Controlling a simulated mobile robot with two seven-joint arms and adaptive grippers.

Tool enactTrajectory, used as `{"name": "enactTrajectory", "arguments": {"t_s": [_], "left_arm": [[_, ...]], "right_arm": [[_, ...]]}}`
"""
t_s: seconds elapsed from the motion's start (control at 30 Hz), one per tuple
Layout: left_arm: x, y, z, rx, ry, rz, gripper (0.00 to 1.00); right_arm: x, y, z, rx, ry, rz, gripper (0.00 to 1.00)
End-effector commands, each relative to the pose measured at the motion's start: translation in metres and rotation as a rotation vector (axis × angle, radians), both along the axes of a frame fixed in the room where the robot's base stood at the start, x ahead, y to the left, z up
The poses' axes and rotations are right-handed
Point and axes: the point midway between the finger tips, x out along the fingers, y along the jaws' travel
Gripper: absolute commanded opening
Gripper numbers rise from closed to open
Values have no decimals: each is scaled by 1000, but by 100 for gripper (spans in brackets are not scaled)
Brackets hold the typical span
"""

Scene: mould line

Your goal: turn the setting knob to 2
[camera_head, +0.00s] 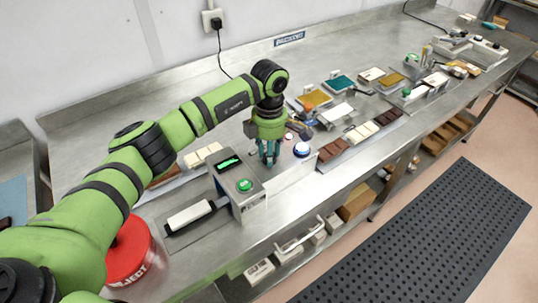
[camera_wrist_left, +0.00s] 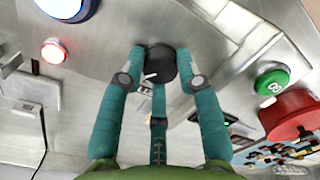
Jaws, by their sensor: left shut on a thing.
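The setting knob (camera_wrist_left: 157,64) is a dark round knob with a white pointer mark, seen in the left wrist view on the grey metal panel. My left gripper (camera_wrist_left: 160,55) has teal fingers closed around the knob's sides, with a third finger below it in the picture. In the head view my left gripper (camera_head: 270,158) points down at the panel, and its fingers hide the knob there. The mark points to the lower left in the wrist view. I cannot read any numbers around the knob. My right gripper is not in view.
A blue button (camera_head: 302,149) and a small lit red button (camera_wrist_left: 53,50) sit near the knob. A grey box with a green button (camera_head: 244,185) stands left of the gripper. A red reject bin (camera_head: 130,255) is at front left. Chocolate moulds and trays (camera_head: 333,150) lie to the right.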

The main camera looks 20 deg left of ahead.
Motion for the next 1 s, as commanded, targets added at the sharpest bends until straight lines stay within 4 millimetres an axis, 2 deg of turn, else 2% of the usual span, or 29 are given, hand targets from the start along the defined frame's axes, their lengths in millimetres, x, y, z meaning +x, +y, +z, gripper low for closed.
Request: {"name": "enactTrajectory", "arguments": {"t_s": [0.1,0.6,1.0], "left_arm": [[0,-2,-5,-4,1,108,1],[0,-1,-3,-6,2,544,1],[0,-1,-2,-5,2,726,1]], "right_arm": [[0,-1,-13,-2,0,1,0],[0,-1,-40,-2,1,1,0],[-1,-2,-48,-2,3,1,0]]}}
